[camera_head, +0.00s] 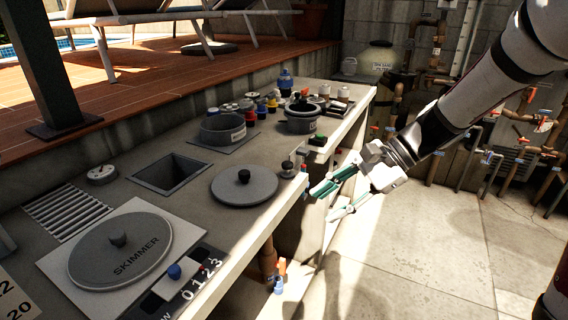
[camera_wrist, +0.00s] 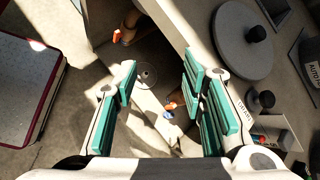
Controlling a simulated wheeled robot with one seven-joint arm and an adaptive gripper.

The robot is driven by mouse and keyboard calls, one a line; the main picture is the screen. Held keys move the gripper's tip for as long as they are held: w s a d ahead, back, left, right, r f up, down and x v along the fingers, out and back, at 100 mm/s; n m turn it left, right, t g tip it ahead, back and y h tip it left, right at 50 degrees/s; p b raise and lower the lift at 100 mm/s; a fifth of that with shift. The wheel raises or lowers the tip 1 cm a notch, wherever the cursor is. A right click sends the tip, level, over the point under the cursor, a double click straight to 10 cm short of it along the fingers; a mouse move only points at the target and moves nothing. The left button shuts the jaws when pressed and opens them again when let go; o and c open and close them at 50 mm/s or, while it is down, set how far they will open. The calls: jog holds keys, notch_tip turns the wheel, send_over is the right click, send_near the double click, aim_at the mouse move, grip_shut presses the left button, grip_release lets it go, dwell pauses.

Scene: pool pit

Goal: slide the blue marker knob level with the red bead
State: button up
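The blue marker knob (camera_head: 174,271) stands on a pale plate in a dark scale panel (camera_head: 207,257) at the counter's front edge, in the head view. A small red bead (camera_head: 203,267) shows to the right of the knob, apart from it, above the numerals 0 to 3. My gripper (camera_head: 327,203) is off the counter's front edge, well to the right of the knob. Its green-padded fingers are spread with nothing between them, as the wrist view also shows (camera_wrist: 160,82). I cannot make out the knob or bead in the wrist view.
The skimmer lid (camera_head: 122,250) lies left of the panel. A round lid with a black knob (camera_head: 244,188), a square opening (camera_head: 172,173) and several pots and bottles occupy the counter. Pipes and valves line the back wall. The paving (camera_head: 400,250) is clear.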

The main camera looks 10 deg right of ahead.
jog(key=w+d+f+m+t+y+b, duration=0.5)
jog(key=w+d+f+m+t+b, duration=0.4)
jog(key=w+d+f+m, duration=0.6)
jog(key=w+a+n+b, duration=0.1)
jog(key=w+a, duration=0.9)
jog(key=a, duration=0.2)
jog(key=shift+w+a+f+t+b, duration=0.3)
jog(key=shift+a+t+b, duration=0.05)
jog(key=shift+t, duration=0.05)
grip_shut()
